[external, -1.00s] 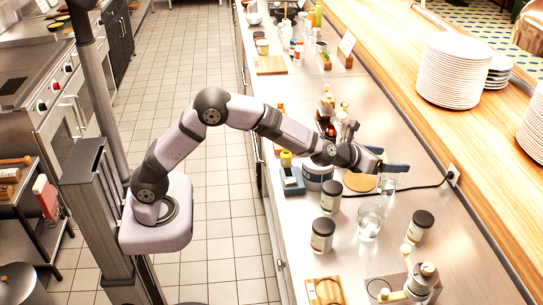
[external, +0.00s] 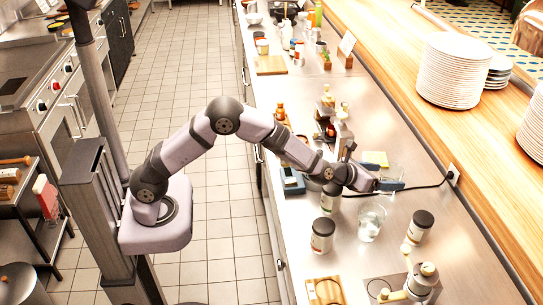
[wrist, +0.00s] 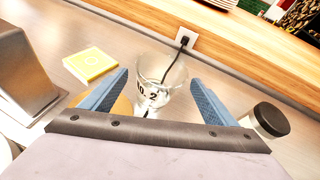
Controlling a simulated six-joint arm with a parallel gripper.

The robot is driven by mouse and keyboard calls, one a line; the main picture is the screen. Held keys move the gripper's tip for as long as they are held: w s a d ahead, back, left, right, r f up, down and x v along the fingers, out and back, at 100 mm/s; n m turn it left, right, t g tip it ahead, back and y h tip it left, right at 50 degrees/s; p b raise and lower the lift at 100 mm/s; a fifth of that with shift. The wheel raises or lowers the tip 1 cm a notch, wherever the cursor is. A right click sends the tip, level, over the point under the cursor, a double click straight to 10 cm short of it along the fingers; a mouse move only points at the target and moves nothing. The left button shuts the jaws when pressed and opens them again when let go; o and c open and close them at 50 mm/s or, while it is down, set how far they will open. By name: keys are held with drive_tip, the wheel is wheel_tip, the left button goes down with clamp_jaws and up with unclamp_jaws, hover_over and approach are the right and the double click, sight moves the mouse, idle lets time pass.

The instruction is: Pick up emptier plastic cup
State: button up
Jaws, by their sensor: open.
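A clear plastic cup with dark lettering (wrist: 163,84) stands on the steel counter between the two blue fingers in the wrist view. It looks nearly empty, with a dark cord visible through it. Its upper part shows just behind my gripper in the external view (external: 394,171). A second clear cup (external: 371,223) stands nearer the camera and seems to hold some clear contents. My gripper (external: 393,185) is low over the counter, pointing right. In the wrist view its fingers (wrist: 159,79) are spread, with nothing clamped; whether either touches the cup is unclear.
A dark-lidded jar (wrist: 268,121) stands right of the fingers in the wrist view. A yellow pad (wrist: 90,64) lies to the left. Another jar (external: 322,236) stands near the second cup. A wall outlet (external: 453,175) with a black cord is behind, below the wooden ledge.

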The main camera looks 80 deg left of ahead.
sight(394, 164)
drive_tip(key=shift+f+p+x, duration=0.25)
drive_tip(key=shift+p+x, duration=0.25)
drive_tip(key=shift+x, duration=1.1)
drive_tip(key=shift+c, duration=0.7)
drive_tip(key=c, duration=1)
drive_tip(key=shift+r, duration=0.3)
drive_tip(key=shift+r, duration=4.7)
